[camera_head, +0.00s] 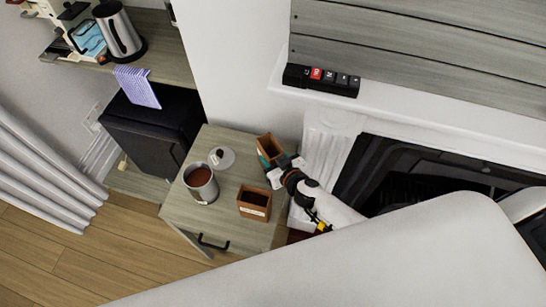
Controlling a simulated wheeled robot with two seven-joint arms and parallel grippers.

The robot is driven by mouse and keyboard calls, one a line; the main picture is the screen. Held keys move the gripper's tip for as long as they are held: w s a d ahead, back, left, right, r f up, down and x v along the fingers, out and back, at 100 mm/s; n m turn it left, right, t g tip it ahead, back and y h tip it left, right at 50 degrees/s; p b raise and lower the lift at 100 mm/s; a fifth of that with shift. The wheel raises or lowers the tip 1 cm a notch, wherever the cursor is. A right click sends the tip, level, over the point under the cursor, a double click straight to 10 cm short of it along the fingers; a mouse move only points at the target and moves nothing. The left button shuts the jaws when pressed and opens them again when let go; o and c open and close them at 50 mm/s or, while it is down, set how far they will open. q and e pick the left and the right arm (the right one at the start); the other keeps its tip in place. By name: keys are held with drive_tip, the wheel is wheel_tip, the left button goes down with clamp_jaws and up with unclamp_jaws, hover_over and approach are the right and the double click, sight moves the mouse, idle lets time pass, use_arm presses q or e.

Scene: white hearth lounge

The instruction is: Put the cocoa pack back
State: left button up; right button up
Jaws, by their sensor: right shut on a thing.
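A small brown and teal open-topped pack (265,145), which looks like the cocoa pack, is at the back right corner of the small wooden cabinet top (228,223). My right gripper (277,168) reaches in from the right and is shut on the pack's near side. The gripper hides part of the pack, and I cannot tell whether its base touches the cabinet top. My left gripper is not in view.
A metal canister of brown powder (201,184), its round lid (221,158) and a wooden box with dark contents (254,204) stand on the cabinet. The fireplace (372,170) is at the right. A kettle (120,32) stands on a shelf at upper left.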

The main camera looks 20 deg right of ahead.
drive_tip(key=shift+f, duration=0.1)
drive_tip(key=o, duration=1.2)
drive_tip(key=shift+c, duration=0.2)
drive_tip(key=shift+r, duration=0.2)
drive_tip(key=p+v, duration=0.1)
drive_tip(key=v, duration=1.1)
